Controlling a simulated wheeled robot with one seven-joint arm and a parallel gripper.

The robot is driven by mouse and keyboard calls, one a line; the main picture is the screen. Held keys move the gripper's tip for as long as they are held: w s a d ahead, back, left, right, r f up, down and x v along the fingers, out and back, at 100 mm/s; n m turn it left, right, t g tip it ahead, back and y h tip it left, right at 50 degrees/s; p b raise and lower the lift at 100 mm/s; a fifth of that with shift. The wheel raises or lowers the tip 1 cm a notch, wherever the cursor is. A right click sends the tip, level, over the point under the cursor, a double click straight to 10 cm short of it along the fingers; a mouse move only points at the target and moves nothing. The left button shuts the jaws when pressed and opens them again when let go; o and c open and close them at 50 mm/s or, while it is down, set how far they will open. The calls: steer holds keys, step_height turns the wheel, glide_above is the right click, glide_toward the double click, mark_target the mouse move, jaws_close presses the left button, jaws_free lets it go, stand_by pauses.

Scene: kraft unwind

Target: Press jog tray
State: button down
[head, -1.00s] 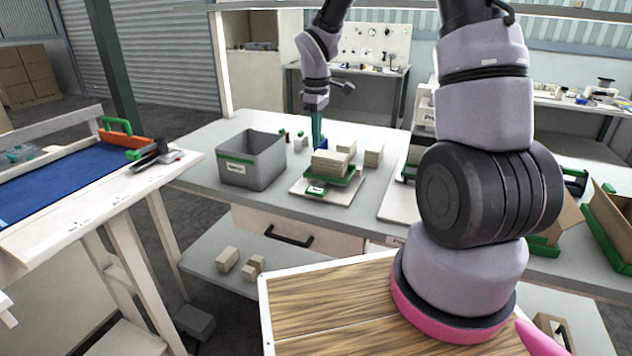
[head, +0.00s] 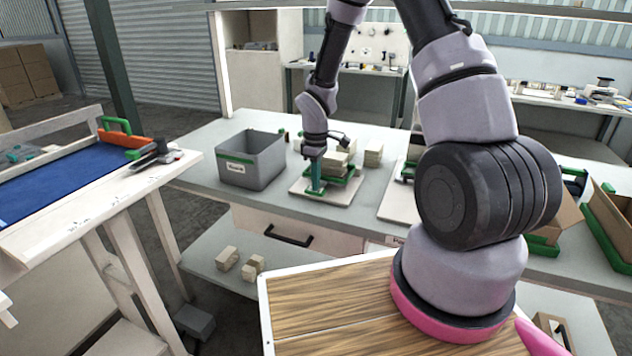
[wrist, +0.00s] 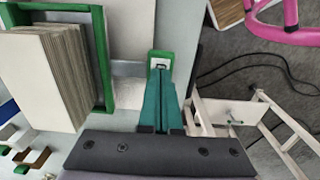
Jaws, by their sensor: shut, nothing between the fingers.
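The jog tray (head: 347,182) is a green frame on a pale base plate (head: 340,198), with a stack of pale cards in it. In the wrist view its green rim (wrist: 104,70) and the card stack (wrist: 45,75) fill the upper left. A small green pad (wrist: 161,56) with a dark mark lies right of the frame there. My gripper (head: 316,190) has teal fingers, pointing down at the front left of the tray. In the wrist view the fingers (wrist: 160,98) are together, empty, and their tips overlap the pad. I cannot tell whether they touch it.
A grey bin (head: 252,160) stands left of the tray. More card stacks (head: 373,155) stand behind it. Another pale board (head: 400,205) lies to the right. The table's front edge is close to the tray, with a drawer (head: 290,235) below.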

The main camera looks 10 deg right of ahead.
steer(key=shift+f, duration=0.1)
steer(key=shift+s+a+f, duration=0.1)
steer(key=shift+s+f, duration=0.1)
steer(key=shift+f, duration=0.85)
steer(key=shift+s+f, duration=0.25)
steer(key=shift+a+r, duration=0.15)
steer(key=shift+r, duration=0.2)
step_height(320, 180, up, 14)
steer(key=shift+s+a, duration=0.3)
